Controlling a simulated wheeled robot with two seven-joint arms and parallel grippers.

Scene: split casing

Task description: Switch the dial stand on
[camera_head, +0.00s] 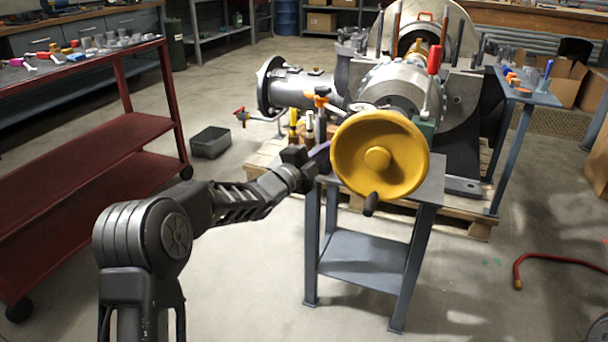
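I cannot single out the dial stand with certainty. A small pale round part, perhaps a dial, shows just above the big yellow handwheel (378,155) on the small grey table (362,258). The wheel hides much of the tabletop. My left gripper (318,152) is at the table's left edge, left of the wheel, near a thin purple piece (321,149). Whether its fingers are open or shut, or touch that piece, is too small to tell. My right gripper is out of view.
Upright tools with yellow and orange tops (293,122) stand just behind my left gripper. A large grey split casing (400,83) on a pallet is behind the table. A red cart (95,190) stands at left, a blue-grey side table (528,92) at right.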

